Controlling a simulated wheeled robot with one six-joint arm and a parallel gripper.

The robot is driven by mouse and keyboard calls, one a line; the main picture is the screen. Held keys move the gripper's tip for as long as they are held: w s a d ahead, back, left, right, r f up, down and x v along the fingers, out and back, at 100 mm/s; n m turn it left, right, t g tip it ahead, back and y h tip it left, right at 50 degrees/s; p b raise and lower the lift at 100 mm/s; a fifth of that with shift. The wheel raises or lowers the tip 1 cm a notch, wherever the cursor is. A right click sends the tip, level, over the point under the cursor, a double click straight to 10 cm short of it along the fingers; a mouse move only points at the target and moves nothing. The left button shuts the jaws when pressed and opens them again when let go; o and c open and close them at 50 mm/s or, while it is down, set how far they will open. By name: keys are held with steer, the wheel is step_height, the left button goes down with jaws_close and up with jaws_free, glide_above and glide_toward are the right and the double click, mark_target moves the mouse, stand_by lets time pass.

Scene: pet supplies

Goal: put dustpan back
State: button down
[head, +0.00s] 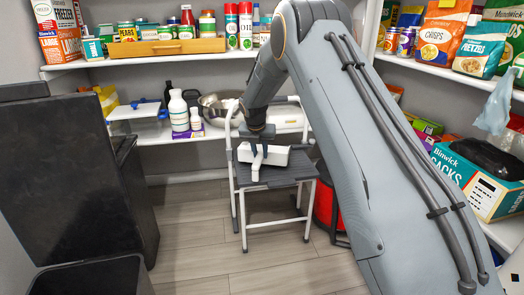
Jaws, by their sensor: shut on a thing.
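My arm reaches forward and down over the step stool (268,180), which has white legs and dark grey treads. My gripper (259,158) is at the arm's end, just above the stool's top tread, and is shut on a white object. This white object (277,155) looks like the dustpan, though it is small in view and partly covered by the gripper. It lies roughly level, over the tread; I cannot tell whether it touches it. The fingertips' exact hold is hard to make out.
A shelf with bottles (179,110) and a metal bowl (215,108) runs behind the stool. A red bin (325,205) stands right of it. Dark bins (95,285) fill the left front. A blue box (470,180) sits on the right shelf. The wooden floor (205,235) is clear in the middle.

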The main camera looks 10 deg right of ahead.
steer(key=w, duration=0.1)
steer(key=w+d+b, duration=0.1)
steer(key=w, duration=0.1)
steer(key=shift+w+d+f, duration=0.1)
steer(key=shift+w+d, duration=0.2)
steer(key=shift+w, duration=0.05)
steer(key=shift+s, duration=0.1)
steer(key=shift+f, duration=0.15)
steer(key=c, duration=1.5)
jaws_free()
steer(key=shift+f, duration=0.1)
steer(key=shift+r, duration=0.4)
steer(key=p+v, duration=0.3)
steer(key=v, duration=0.9)
steer(key=shift+a+f, duration=0.1)
